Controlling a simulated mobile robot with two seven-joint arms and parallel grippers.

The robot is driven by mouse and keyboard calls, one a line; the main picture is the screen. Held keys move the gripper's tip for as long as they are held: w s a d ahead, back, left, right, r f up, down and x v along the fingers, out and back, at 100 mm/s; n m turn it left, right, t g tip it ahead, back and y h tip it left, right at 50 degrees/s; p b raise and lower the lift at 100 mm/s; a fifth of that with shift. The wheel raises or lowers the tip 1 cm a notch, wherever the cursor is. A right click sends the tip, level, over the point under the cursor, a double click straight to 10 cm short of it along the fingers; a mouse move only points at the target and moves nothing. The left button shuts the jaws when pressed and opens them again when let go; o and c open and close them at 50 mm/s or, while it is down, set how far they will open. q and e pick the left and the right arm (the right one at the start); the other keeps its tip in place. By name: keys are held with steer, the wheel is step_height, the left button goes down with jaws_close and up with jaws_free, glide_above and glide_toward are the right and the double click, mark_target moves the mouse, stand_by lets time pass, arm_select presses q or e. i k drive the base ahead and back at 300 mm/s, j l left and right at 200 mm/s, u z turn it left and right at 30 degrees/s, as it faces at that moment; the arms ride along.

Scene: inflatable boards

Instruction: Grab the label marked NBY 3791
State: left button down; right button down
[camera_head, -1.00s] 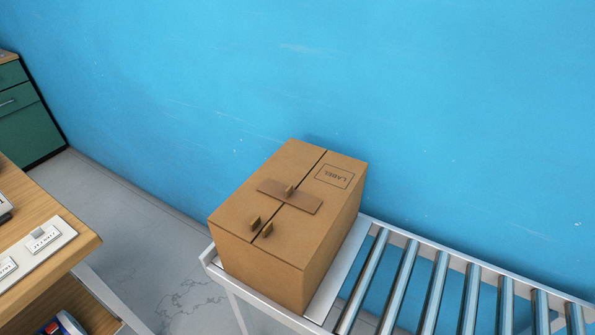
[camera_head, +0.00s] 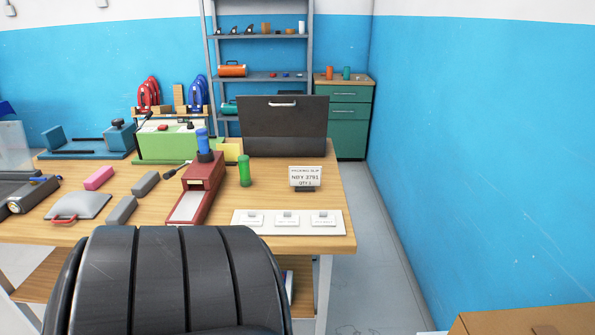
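A small upright slip (camera_head: 305,177) on a dark stand reads "NBY 3791" with a quantity line below it. In front of it, near the table's front right edge, lies a white board (camera_head: 262,229) with three small white labels, a left one (camera_head: 249,219), a middle one (camera_head: 287,219) and a right one (camera_head: 323,218). Each label has a grey tab at its top. Their print is too small to read here. Neither of my grippers is in view. A brown carton (camera_head: 530,322) shows only its top at the lower right.
The wooden table (camera_head: 345,233) holds a dark red dispenser (camera_head: 199,190), a green cylinder (camera_head: 245,171), a black case (camera_head: 284,126), grey blocks and a pink block (camera_head: 99,178). A green cabinet (camera_head: 350,115) stands behind. Open floor lies between table and blue wall.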

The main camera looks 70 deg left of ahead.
mark_target(288, 219)
steer(key=u, duration=2.15)
